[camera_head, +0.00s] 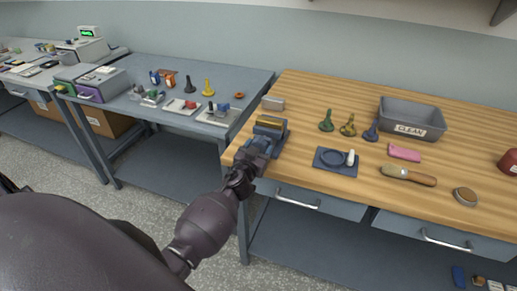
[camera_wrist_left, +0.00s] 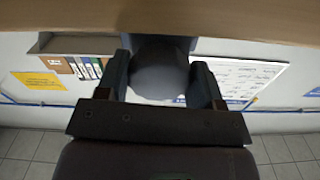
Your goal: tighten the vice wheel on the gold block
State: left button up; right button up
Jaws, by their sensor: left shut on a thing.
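The blue vice (camera_head: 278,137) stands at the left front corner of the wooden bench, with the gold block (camera_head: 270,121) between its jaws. My left gripper (camera_head: 254,158) is at the vice's front side, at the bench edge. In the left wrist view, my left gripper's fingers (camera_wrist_left: 163,80) are on both sides of the dark round vice wheel (camera_wrist_left: 158,68). They are shut on it. In the head view the gripper hides most of the wheel. My right gripper is not in view.
On the wooden bench (camera_head: 300,104) are a grey CLEAN bin (camera_head: 412,120), a blue tray (camera_head: 335,161), several coloured stands, a pink cloth (camera_head: 404,152) and a brush (camera_head: 408,175). A grey bench (camera_head: 235,85) with small parts stands to the left. Drawer handles protrude below the wooden edge.

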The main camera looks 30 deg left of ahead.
pick_arm(q)
jog(key=m, duration=0.4)
jog(key=shift+m, duration=0.3)
dwell(1.0)
jog(key=o, duration=0.9)
jog(key=shift+s, duration=0.1)
jog(key=v, duration=1)
jog(key=shift+s+d+b, duration=0.15)
jog(key=shift+s+b, duration=0.15)
